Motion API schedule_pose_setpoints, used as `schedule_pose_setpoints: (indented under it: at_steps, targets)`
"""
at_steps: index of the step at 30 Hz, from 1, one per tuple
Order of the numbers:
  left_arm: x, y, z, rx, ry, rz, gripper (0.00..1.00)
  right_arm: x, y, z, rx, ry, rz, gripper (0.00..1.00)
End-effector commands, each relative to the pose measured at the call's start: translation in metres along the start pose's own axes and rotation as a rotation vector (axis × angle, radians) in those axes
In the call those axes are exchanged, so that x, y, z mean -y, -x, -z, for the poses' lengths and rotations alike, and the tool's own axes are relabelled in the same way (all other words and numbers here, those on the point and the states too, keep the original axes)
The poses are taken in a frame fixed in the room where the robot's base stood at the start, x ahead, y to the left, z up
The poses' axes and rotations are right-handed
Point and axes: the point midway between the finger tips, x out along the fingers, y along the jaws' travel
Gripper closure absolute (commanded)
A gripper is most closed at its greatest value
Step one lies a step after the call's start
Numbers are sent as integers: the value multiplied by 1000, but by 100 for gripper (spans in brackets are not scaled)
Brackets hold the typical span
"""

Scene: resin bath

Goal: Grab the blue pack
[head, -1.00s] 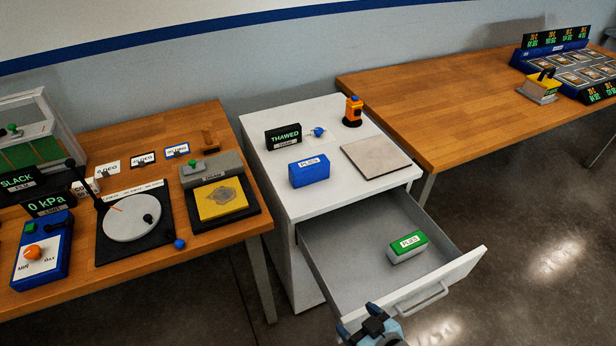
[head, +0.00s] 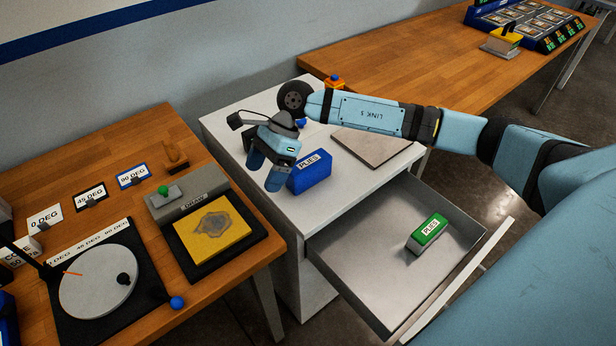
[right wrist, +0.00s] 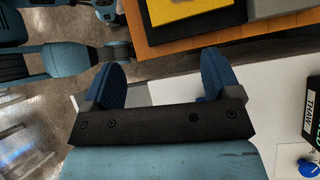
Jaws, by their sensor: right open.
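The blue pack (head: 311,173), labelled PLIES, lies on the white cabinet top in the head view. My right gripper (head: 264,172) is open and empty, pointing down just left of the blue pack and partly in front of its left end. I cannot tell whether it touches the pack. My left gripper does not show.
The cabinet's drawer (head: 365,270) is open, with a green pack (head: 428,232) inside. A flat plate (head: 372,145) lies on the cabinet top. The THAWED sign (right wrist: 313,115) shows in the right wrist view. The left bench holds a yellow sheet (head: 212,228) and a round dial plate (head: 98,283).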

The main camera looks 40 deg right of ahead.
Motion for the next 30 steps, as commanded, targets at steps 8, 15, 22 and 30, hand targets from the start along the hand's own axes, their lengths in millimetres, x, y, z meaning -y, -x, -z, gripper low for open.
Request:
schedule_pose_setpoints:
  at_steps: [8,15,22,30]
  targets:
    - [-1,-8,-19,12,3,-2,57,41,116,85,-557,133,116,17]
    - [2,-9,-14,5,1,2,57,46,124,108,-650,133,120,17]
    - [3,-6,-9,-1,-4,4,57,53,87,133,-646,132,120,17]
    - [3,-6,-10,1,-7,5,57,58,68,146,-643,134,123,17]
